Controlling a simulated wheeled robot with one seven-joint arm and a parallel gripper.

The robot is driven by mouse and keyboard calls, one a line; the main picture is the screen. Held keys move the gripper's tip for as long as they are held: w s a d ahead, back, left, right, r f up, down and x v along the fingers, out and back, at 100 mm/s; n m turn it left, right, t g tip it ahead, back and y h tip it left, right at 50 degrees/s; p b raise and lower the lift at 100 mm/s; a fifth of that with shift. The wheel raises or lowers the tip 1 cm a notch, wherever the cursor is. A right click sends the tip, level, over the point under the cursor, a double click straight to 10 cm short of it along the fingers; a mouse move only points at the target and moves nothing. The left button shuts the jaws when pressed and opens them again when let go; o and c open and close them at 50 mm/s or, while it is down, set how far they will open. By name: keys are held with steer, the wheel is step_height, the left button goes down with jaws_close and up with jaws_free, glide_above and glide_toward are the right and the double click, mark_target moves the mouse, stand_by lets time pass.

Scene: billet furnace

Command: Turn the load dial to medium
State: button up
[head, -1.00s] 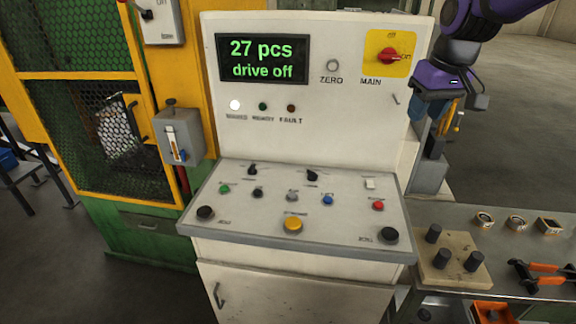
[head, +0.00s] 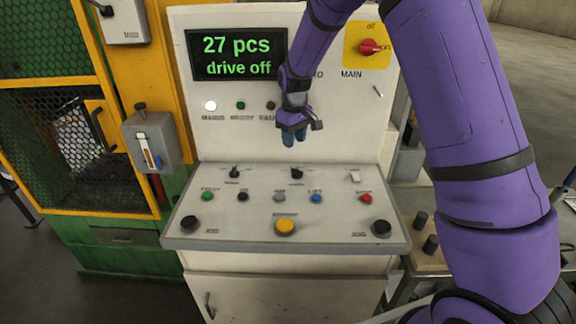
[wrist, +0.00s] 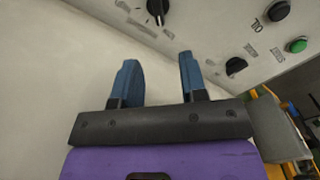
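Two black selector dials sit on the sloped control panel (head: 255,226): a left one (head: 234,172) and a right one (head: 297,173). Their labels are too small to read, so I cannot tell which is the load dial. My gripper (head: 294,138) is above the panel's back edge, over the right dial and apart from it. In the wrist view its two blue fingers (wrist: 158,65) are spread with nothing between them. That view also shows the right dial (wrist: 158,9) at the top, partly cut off, and the left dial (wrist: 236,66) beyond the right finger.
Below the dials are green (head: 207,196), blue (head: 316,198), red (head: 366,198) and yellow (head: 285,227) buttons. The upright panel carries a display (head: 238,55) reading "27 pcs, drive off" and a red main switch (head: 369,47). A yellow-framed mesh guard (head: 76,135) stands left.

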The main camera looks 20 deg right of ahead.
mark_target(294, 168)
step_height(294, 168, down, 10)
steer(key=shift+f, duration=0.1)
stand_by(0.4)
jaws_close()
